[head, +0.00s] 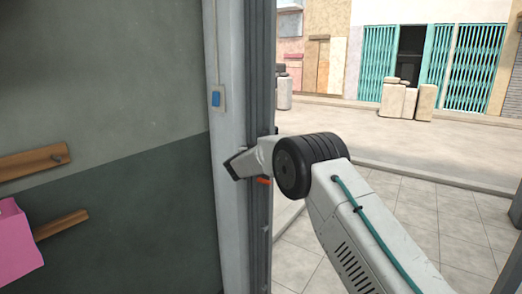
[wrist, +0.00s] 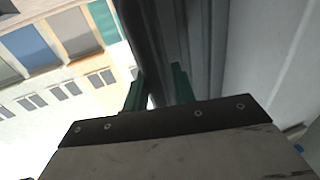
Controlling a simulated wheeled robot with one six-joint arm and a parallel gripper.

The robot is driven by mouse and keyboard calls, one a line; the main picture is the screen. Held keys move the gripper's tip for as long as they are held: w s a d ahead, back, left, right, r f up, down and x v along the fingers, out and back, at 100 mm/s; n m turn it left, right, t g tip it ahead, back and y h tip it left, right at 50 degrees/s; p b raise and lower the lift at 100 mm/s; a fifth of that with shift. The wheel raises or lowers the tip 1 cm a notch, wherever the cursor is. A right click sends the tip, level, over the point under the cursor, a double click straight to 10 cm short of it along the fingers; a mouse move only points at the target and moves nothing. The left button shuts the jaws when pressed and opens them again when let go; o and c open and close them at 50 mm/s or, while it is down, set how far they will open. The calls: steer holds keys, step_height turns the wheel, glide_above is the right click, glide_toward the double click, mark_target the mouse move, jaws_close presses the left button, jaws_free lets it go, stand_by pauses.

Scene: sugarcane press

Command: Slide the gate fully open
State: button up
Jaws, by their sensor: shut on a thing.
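The gate shows in the head view as a dark grey, ribbed vertical strip (head: 262,65), bunched narrow against the pale door post at the left of the doorway. My gripper (wrist: 158,92) shows in the wrist view, with its two green fingers on either side of a dark upright bar (wrist: 143,30) of the gate. It is shut on that bar. In the head view my wrist reaches across the strip at mid-height and hides part of it; the fingertips cannot be made out there.
The pale post (head: 228,120) carries a blue switch (head: 216,99). The wall left of it has wooden pegs or shelves (head: 35,161) and a pink object (head: 18,240). The doorway right of the gate is open to tiled pavement (head: 440,215) and a street with stacked sacks (head: 398,101).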

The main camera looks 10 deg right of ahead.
steer(key=shift+s, duration=0.1)
stand_by(0.3)
steer(key=v, duration=0.7)
steer(key=shift+s+a, duration=0.2)
steer(key=shift+s, duration=0.05)
